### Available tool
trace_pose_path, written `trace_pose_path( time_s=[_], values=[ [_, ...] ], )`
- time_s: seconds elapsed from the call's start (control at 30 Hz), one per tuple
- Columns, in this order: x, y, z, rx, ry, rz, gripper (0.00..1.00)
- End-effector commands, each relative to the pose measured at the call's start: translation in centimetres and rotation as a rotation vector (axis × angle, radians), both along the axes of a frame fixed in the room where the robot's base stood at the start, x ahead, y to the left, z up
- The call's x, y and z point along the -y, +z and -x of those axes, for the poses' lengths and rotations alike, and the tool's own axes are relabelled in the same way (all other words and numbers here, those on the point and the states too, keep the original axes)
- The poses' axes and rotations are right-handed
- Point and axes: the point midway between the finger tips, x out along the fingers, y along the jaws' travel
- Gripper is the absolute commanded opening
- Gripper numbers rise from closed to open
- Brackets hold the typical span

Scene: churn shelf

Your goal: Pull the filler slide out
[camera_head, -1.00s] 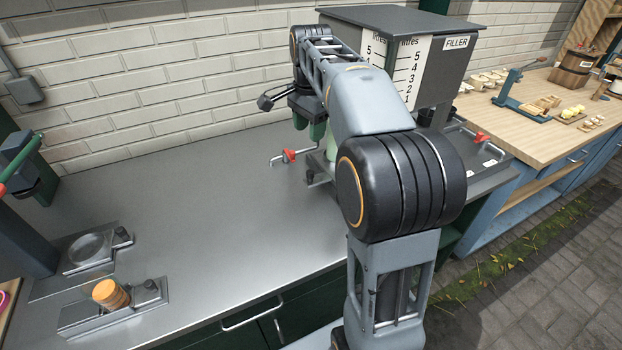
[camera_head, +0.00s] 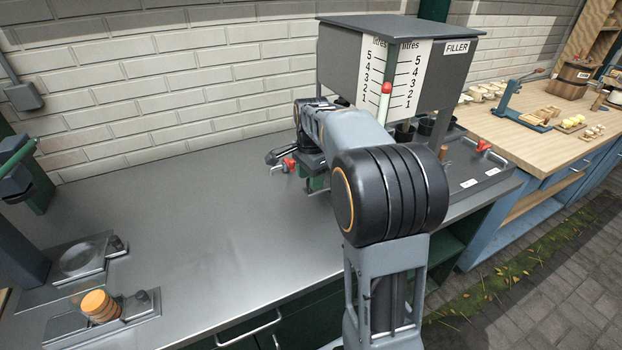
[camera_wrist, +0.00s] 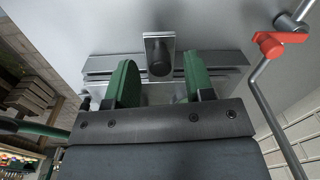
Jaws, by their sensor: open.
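The filler (camera_head: 440,80) is a dark box with litre scales and a FILLER label, at the back of the metal bench. In the wrist view, what looks like its slide is a small metal plate with a dark round knob (camera_wrist: 160,60), set in a metal rail (camera_wrist: 225,58). My gripper (camera_wrist: 158,65) is open, with one green finger on each side of the knob. I cannot tell whether the fingers touch it. In the head view my arm hides the slide and most of the gripper (camera_head: 316,180).
A red-handled bent pipe (camera_wrist: 268,44) is close to the right of my gripper in the wrist view. Another red handle (camera_head: 482,146) is right of the filler. A dish fixture (camera_head: 82,260) and an orange ribbed piece (camera_head: 100,306) are at left. The middle bench is clear.

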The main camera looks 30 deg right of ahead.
Motion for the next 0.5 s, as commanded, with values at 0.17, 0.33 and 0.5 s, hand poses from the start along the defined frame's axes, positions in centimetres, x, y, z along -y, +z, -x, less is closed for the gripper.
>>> trace_pose_path(
  time_s=[0.17, 0.33, 0.5],
  values=[
    [-0.02, -0.58, 0.0, 0.0, 0.001, 0.0, 0.48],
    [-0.02, -0.6, -0.02, 0.0, 0.001, 0.0, 0.48],
    [-0.03, -0.58, -0.01, 0.0, 0.001, 0.0, 0.4]
  ],
)
